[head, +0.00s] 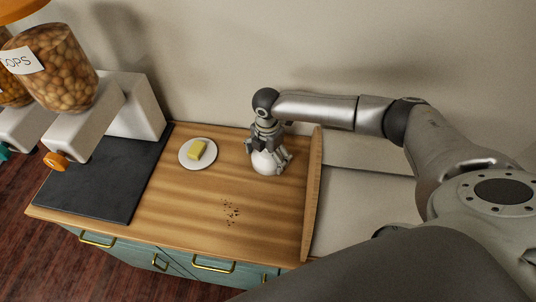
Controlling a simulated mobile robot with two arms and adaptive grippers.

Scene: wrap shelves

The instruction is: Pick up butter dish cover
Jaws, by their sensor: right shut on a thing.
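The butter dish cover (265,163) is a white rounded dome near the right end of the wooden counter. My right gripper (268,157) points down from above and is shut on it, with its fingers around the upper part. The cover's top is hidden by the gripper. I cannot tell whether the cover touches the counter or hangs just above it. The butter dish (184,161) is a round white plate to the left of the cover, with a yellow block of butter (196,150) on it. My left gripper is not in view.
The wooden counter (180,215) has dark crumbs (231,212) near its front. A dark mat (105,180) lies at left under cereal dispensers (55,68). A raised wooden edge (313,190) bounds the right end. The wall stands close behind.

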